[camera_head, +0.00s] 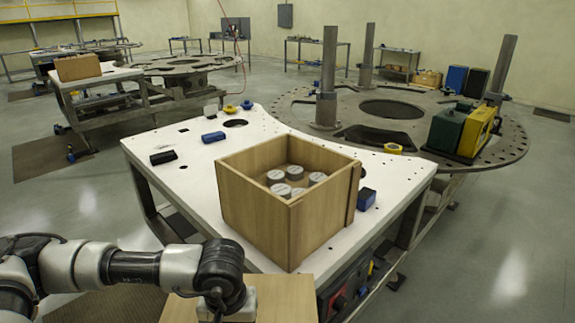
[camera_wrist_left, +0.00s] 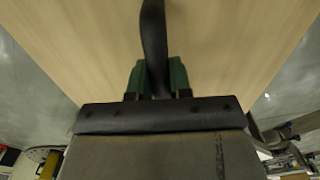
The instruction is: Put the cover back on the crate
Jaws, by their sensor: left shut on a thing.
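The crate (camera_head: 262,215) is a light wooden box standing open on the white plate table, upright. Several grey-topped round cans (camera_head: 283,189) are inside it. The cover (camera_head: 285,300) is a flat light wooden panel at the bottom of the head view, in front of the crate and apart from it. It fills much of the left wrist view (camera_wrist_left: 85,45). My left gripper (camera_wrist_left: 160,78) has its green fingers shut on the cover's dark handle (camera_wrist_left: 153,40). In the head view its fingers are hidden behind my wrist. My right gripper is not in view.
The white table (camera_head: 200,150) has a dark block (camera_head: 163,157), blue blocks (camera_head: 213,137) and a yellow piece (camera_head: 231,109) on it. A blue item (camera_head: 366,198) stands beside the crate's right side. A round turret plate (camera_head: 470,150) with upright posts lies behind.

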